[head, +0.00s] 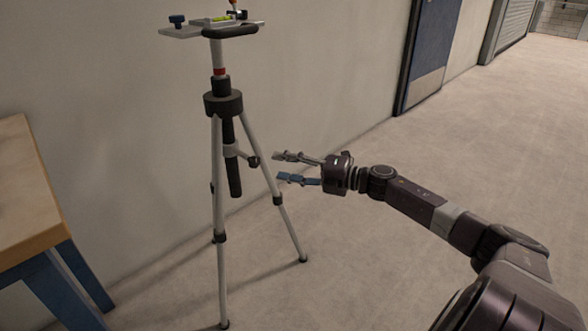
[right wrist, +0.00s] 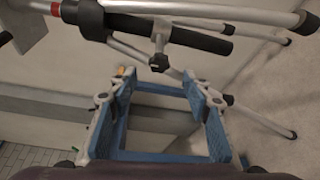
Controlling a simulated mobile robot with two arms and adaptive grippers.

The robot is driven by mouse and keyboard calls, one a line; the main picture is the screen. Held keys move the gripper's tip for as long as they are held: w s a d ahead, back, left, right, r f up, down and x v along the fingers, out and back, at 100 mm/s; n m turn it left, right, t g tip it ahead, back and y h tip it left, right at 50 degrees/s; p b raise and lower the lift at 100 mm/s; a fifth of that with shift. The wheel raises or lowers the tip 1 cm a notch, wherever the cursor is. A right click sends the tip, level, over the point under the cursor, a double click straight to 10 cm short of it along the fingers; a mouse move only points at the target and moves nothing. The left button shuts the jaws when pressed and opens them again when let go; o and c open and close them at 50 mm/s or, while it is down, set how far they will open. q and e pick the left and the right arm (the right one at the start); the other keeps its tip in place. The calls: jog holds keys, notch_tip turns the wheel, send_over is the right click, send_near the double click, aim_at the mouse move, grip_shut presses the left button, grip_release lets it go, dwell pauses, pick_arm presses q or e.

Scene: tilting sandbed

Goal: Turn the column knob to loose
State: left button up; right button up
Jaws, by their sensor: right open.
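A grey tripod (head: 218,190) with black fittings stands upright by the wall. The column knob (head: 253,162) is a small dark knob on the right side of the tripod's middle, beside the black lower column (head: 234,180). It also shows in the right wrist view (right wrist: 159,62), beyond the fingertips. My right gripper (head: 279,167) is open and empty, with its blue-padded fingers pointing left at the knob, a short gap to its right. In the right wrist view, the spread fingers (right wrist: 158,84) frame empty space below the knob. My left gripper is not in view.
The tripod head (head: 215,28) carries a plate with a green-yellow level. A red band (head: 219,72) rings the column. A wooden-topped table (head: 28,190) with blue legs stands at left. A splayed tripod leg (head: 285,225) runs below my right gripper. Floor at right is clear.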

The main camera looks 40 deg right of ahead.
jog(key=shift+v, duration=1.3)
jog(key=shift+a, duration=0.1)
